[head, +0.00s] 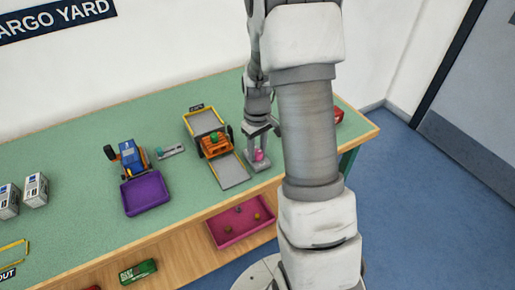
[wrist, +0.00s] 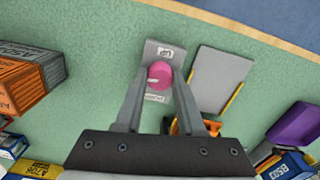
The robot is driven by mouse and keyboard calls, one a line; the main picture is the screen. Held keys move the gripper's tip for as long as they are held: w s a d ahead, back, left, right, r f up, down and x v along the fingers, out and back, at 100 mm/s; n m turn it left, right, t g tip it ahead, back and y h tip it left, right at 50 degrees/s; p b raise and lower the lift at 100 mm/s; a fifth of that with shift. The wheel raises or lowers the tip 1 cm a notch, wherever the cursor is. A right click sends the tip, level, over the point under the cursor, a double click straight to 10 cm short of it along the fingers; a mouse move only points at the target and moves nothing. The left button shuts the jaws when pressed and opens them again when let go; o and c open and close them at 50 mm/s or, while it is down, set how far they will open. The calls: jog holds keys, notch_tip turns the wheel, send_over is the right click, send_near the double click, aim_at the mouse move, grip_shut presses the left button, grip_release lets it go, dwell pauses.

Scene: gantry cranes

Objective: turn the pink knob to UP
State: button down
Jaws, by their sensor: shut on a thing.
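The pink knob (head: 259,155) stands on a small grey panel near the table's front right. In the wrist view the knob (wrist: 160,75) sits between the fingers of my gripper (wrist: 160,82), which is shut on it. The panel has an "UP" label (wrist: 165,52) beyond the knob and a second label, apparently "DOWN" (wrist: 153,98), on the near side. A pale mark on the knob points towards the left in the wrist view, at neither label. In the head view my gripper (head: 260,146) comes down over the knob from above.
A pink tray (head: 240,226) sits on the lower shelf.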

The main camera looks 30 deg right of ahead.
jog(key=m, duration=0.4)
jog(key=shift+m+p, duration=0.3)
jog(key=shift+p, duration=0.1)
jog(key=m+p, duration=0.1)
jog(key=m, duration=0.4)
jog(key=shift+r, duration=0.1)
jog(key=m+p, duration=0.2)
jog(key=m, duration=0.3)
jog(key=shift+m, duration=0.4)
jog(key=m+p, duration=0.2)
jog(key=m, duration=0.2)
jog(key=shift+m, duration=0.3)
jog(key=c, duration=0.5)
grip_release()
